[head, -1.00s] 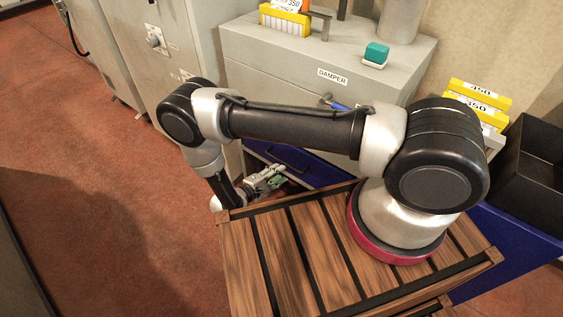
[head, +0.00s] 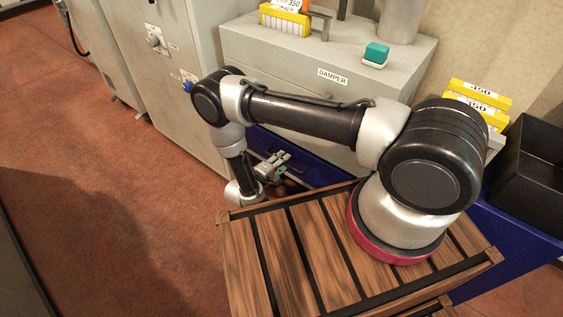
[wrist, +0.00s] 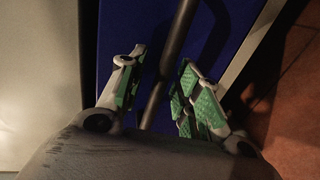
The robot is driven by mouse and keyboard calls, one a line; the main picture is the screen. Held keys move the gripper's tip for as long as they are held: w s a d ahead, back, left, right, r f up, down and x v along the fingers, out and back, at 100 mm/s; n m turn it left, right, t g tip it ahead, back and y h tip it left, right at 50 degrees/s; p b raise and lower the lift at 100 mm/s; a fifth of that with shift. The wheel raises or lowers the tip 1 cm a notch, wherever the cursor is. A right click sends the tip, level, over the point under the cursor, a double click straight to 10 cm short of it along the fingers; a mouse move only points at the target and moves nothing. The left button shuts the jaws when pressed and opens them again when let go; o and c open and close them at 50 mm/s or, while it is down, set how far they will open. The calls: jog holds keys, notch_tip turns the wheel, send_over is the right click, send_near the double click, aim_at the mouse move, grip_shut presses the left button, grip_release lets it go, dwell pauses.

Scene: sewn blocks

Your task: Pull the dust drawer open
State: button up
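The dust drawer appears to be the blue front (head: 322,176) low on the grey cabinet, partly behind my arm and the slatted wooden deck. In the wrist view the blue front (wrist: 222,35) fills the middle. A dark bar handle (wrist: 178,35) runs across it from top to lower centre. My gripper (head: 275,165) is at the left part of the blue front. In the wrist view my gripper (wrist: 163,88) is open, its green-padded fingers on either side of the bar. Clear gaps show between the pads and the bar. Whether the bar lies at fingertip depth is hard to tell.
The grey cabinet (head: 265,50) labelled DAMPER stands behind my arm, with a teal block (head: 376,53) on top. Another grey cabinet (head: 185,50) is to its left. A black bin (head: 530,175) is at the right. The red floor (head: 110,200) at left is clear.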

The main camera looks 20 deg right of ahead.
grip_shut()
jog(key=f+v, duration=0.2)
jog(key=v, duration=1)
jog(key=a+f+v, duration=0.1)
jog(key=f+v, duration=0.2)
jog(key=v, duration=0.9)
jog(key=shift+s+a, duration=0.2)
jog(key=shift+s, duration=0.35)
grip_release()
